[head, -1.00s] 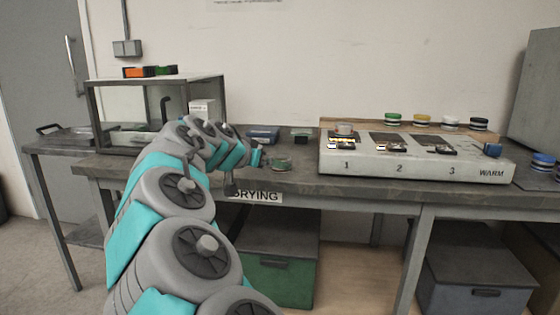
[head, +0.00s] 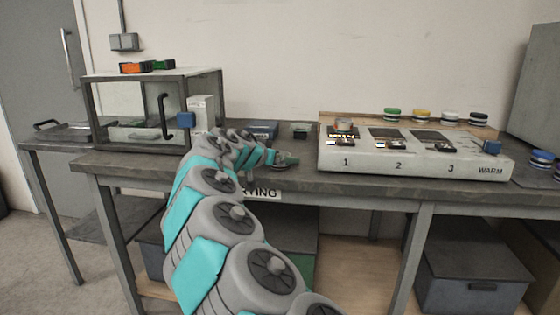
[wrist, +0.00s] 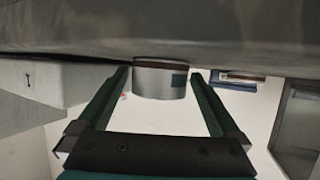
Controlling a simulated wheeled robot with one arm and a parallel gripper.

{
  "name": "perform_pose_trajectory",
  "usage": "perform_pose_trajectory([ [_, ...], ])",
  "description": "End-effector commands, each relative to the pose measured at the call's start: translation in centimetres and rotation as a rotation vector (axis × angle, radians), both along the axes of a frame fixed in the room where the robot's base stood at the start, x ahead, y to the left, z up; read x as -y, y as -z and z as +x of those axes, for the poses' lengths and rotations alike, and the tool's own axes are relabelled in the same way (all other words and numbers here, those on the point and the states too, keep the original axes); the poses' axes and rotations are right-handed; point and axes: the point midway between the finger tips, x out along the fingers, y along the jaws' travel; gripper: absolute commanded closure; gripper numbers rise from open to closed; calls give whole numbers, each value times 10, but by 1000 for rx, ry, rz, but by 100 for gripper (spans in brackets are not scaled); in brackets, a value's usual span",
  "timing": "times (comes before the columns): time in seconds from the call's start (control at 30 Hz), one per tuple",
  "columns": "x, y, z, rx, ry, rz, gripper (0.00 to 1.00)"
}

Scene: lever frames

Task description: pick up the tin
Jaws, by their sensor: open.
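My gripper (wrist: 159,76) is open, one finger on each side of the tin. The fingers look apart from its sides, and I cannot tell how deep the tin sits between them. In the head view my gripper (head: 276,157) is low over the bench left of the white unit and largely hides the tin.
A blue box (head: 263,131) and a small dark green item (head: 300,132) lie behind. A glass-sided case (head: 150,105) stands left. Several coloured-lid tins line the shelf.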

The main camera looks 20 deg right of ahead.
Motion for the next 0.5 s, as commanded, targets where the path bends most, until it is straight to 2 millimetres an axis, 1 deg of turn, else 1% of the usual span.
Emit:
perform_pose_trajectory([
  [0.13, 0, 0, 0, 0, 1, 0, 0],
  [0.17, 0, 0, 0, 0, 1, 0, 2],
  [0.5, 0, 0, -1, 0, 1, 1, 40],
])
